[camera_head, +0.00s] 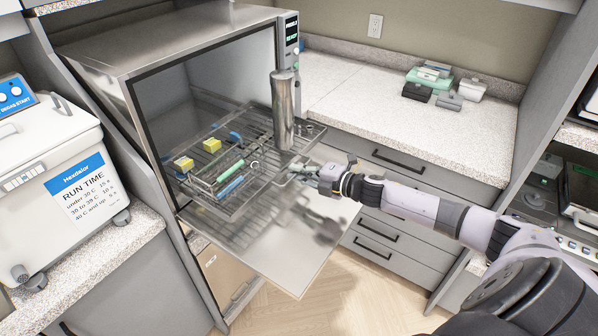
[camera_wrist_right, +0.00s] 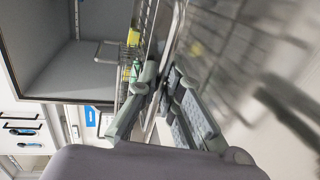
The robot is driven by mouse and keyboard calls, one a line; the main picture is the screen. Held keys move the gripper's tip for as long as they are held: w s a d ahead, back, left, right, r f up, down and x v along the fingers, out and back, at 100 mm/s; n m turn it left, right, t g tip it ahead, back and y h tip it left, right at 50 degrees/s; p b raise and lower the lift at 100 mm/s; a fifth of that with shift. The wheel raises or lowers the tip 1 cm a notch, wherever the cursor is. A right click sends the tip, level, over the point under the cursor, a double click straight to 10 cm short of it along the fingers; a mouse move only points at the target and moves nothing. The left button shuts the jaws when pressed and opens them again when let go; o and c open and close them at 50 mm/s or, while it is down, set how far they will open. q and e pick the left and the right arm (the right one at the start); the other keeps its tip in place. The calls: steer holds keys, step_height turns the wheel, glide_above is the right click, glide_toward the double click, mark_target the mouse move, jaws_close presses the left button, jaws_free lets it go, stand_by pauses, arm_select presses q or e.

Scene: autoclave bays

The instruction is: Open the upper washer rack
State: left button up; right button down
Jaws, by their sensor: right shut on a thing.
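The washer (camera_head: 165,45) is a steel box with its door (camera_head: 300,272) folded down. Its upper rack (camera_head: 256,187), a wire tray, extends out of the opening over the door. It carries yellow blocks, blue pieces, a green tool and a tall steel cylinder (camera_head: 283,115). My right gripper (camera_head: 306,177) is at the rack's front right edge. In the right wrist view, the right gripper (camera_wrist_right: 163,82) is shut on the metal rail of the upper rack (camera_wrist_right: 180,30). The exact grip is partly hidden by the fingers. My left gripper is not in view.
Drawers (camera_head: 400,190) under a speckled counter (camera_head: 340,85) stand close on the right. A white device (camera_head: 50,165) is on the left counter. The wood floor (camera_head: 355,290) in front is clear.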

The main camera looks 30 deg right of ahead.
steer(key=c, duration=1.7)
jaws_free()
steer(key=shift+s+d, duration=0.2)
steer(key=shift+s, duration=0.25)
steer(key=shift+v, duration=5.5)
